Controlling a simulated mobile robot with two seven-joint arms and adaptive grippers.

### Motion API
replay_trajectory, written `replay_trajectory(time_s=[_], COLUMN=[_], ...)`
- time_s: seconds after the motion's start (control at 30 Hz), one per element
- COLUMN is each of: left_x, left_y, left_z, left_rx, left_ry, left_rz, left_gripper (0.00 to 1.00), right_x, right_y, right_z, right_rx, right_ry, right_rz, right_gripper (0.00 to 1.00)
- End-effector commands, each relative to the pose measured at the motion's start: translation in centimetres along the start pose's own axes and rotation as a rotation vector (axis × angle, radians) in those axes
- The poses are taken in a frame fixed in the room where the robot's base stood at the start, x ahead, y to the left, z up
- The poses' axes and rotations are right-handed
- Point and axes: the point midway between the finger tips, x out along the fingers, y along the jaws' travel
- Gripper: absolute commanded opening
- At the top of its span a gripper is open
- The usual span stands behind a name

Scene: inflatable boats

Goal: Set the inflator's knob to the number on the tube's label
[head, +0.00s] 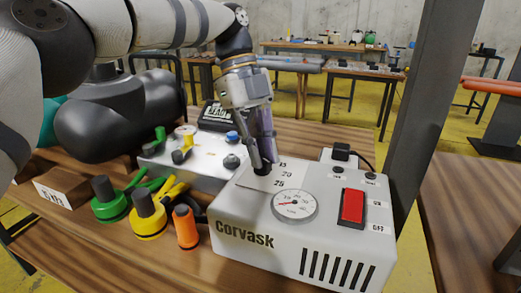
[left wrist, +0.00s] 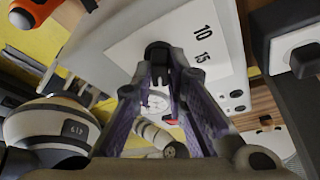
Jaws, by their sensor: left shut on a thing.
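The inflator (head: 240,205) is a white box marked "Corvask" on the wooden table. Its knob (left wrist: 158,48) is small and black, on a pale scale plate; 15, 20 and 25 show in the head view, and 10 and 15 in the left wrist view. My left gripper (head: 262,165) points down from above and is shut on the knob. The fingers hide much of it, so I cannot tell which number it points to. A dark inflated tube (head: 110,125) lies at the left, partly behind my arm; I cannot read a label on it. My right gripper is out of view.
The inflator also has a round gauge (head: 295,205) and a red switch (head: 352,207). Green and yellow fittings (head: 148,217) and an orange one (head: 186,227) stand at its left. A grey device (head: 205,155) stands behind. A dark post (head: 425,110) rises at the right.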

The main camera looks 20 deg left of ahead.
Motion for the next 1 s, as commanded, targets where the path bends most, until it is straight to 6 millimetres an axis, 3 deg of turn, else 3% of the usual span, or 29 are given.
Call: replay_trajectory(time_s=[0.17, 0.2, 0.27, 0.77, 0.87, 1.0], left_x=[0.1, 0.1, 0.1, -0.1, -0.5, -1.1], left_y=[0.0, 0.0, 0.0, 0.1, 0.3, 0.6], left_z=[0.1, 0.1, 0.1, -0.1, -0.3, -0.7], left_rx=[0.001, 0.001, 0.000, -0.027, -0.134, -0.400], left_ry=[-0.001, -0.001, -0.001, -0.001, -0.002, -0.003], left_rz=[0.002, 0.002, 0.002, -0.012, -0.061, -0.183], left_gripper=[0.00, 0.20, 0.33, 0.33, 0.33, 0.33], right_x=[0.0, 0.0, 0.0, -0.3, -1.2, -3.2], right_y=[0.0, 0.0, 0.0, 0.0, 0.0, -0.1], right_z=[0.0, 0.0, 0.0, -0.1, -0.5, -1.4], right_rx=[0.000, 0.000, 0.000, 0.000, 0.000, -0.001], right_ry=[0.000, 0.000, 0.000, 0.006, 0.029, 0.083], right_rz=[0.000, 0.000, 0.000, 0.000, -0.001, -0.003], right_gripper=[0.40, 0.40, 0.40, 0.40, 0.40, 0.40])
